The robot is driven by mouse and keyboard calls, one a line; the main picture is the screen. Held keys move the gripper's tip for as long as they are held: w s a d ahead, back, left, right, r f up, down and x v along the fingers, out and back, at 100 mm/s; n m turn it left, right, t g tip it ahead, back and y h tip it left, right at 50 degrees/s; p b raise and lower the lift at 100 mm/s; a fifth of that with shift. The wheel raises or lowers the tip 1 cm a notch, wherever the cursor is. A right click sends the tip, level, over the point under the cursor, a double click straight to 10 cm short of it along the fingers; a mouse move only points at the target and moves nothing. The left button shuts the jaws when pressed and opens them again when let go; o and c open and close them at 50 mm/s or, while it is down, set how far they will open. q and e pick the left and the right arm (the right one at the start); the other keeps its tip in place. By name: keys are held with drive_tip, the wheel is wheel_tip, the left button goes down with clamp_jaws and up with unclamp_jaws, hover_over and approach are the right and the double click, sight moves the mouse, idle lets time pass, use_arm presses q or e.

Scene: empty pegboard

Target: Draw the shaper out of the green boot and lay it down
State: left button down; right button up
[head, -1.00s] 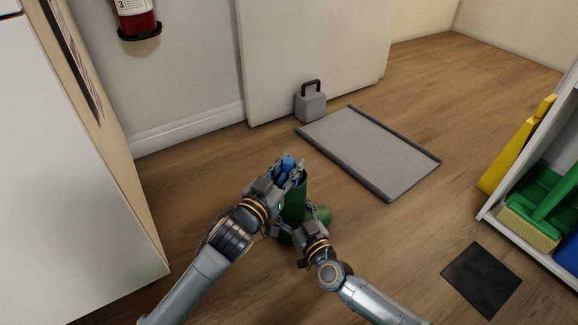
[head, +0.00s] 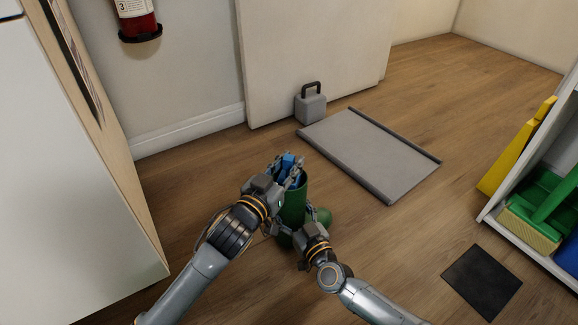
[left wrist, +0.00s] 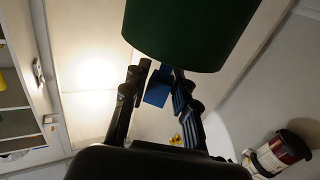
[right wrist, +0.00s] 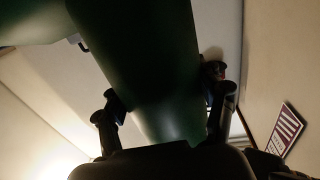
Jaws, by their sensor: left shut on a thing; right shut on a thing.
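The green boot (head: 293,208) stands on the floor with its shaft upright. The blue shaper (head: 287,162) shows at the top of the shaft, and its lower part is hidden. My left gripper (head: 291,174) is shut on the shaper at the boot's mouth. In the left wrist view the blue piece (left wrist: 158,88) sits between the fingers, close to the green shaft (left wrist: 190,32). My right gripper (head: 300,241) is shut on the boot low on its shaft; the right wrist view shows the green shaft (right wrist: 150,70) between its fingers.
More green rounded parts (head: 323,216) show beside the shaft; I cannot tell whether they belong to a second boot. A grey handled block (head: 311,108), black mat (head: 482,280) and shelf stand farther off.

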use_arm(q)
drive_tip(key=shift+r, duration=0.35)
drive_tip(key=shift+r, duration=2)
use_arm(e)
drive_tip(key=o, duration=1.8)
drive_tip(key=shift+c, duration=0.2)
